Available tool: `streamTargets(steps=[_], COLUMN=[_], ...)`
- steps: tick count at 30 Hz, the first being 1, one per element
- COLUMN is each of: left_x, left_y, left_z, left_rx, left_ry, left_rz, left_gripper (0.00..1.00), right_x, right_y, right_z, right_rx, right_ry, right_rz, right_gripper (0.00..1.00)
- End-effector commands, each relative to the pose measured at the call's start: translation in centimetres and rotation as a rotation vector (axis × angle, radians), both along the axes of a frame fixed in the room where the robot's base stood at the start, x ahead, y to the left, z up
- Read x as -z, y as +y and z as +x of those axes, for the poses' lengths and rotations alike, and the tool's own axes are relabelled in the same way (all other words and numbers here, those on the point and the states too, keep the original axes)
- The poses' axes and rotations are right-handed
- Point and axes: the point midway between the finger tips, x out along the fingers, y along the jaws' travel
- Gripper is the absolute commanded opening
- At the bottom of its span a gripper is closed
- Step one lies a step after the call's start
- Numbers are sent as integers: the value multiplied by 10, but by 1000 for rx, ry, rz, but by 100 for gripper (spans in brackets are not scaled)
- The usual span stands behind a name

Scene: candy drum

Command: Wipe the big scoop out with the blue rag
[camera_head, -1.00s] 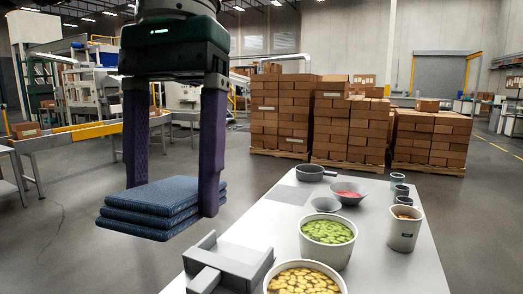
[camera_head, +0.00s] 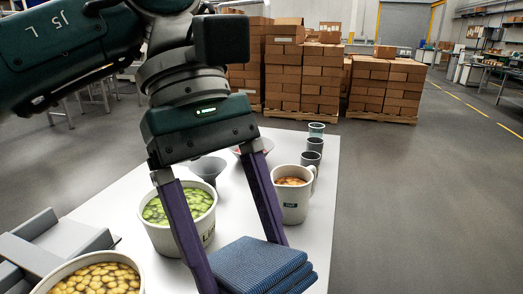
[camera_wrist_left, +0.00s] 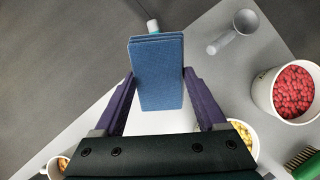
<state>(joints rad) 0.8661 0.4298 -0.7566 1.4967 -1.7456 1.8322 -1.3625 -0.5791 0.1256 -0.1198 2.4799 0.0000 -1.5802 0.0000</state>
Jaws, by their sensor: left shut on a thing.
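The blue rag (camera_head: 262,266) is a thick folded stack in the lower middle of the head view. My left gripper (camera_head: 248,264) is shut on it, one finger on each side, and holds it near the table's right edge. The rag also hangs between the fingers in the left wrist view (camera_wrist_left: 157,72). A grey, squared scoop-like piece (camera_head: 52,248) lies at the left of the table, cut by the frame edge. A smaller grey scoop with a round cup (camera_wrist_left: 243,20) lies on the table in the wrist view. I cannot tell for certain which is the big scoop. My right gripper is not in view.
Buckets of green (camera_head: 150,228) and yellow candy (camera_head: 48,286) stand beside the squared piece. An orange-filled pail (camera_head: 292,208) and dark cups (camera_head: 312,160) stand farther back. The wrist view shows a red-candy bucket (camera_wrist_left: 262,98) and a green brush (camera_wrist_left: 308,170).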

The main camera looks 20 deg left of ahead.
Motion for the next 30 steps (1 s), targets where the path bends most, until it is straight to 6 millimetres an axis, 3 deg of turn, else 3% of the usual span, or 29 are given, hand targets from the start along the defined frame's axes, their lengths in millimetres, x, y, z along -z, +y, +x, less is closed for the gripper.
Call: streamTargets(steps=[1,3,7,12,20,30], left_x=[22,39,63,77,88,126], left_y=[-4,-7,-6,-2,0,0], left_z=[-5,-8,-10,-11,-11,-11], left_rx=[-89,-221,-414,-556,-595,-592], left_ry=[15,22,30,30,29,30], left_rz=[-17,-32,-58,-78,-84,-84], left_gripper=[18,18,18,18,18,18], right_x=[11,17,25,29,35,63], right_y=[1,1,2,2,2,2], right_z=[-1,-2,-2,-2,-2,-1], right_rx=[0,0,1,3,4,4], right_ry=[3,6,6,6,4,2], right_rz=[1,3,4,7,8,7], right_gripper=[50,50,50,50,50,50])
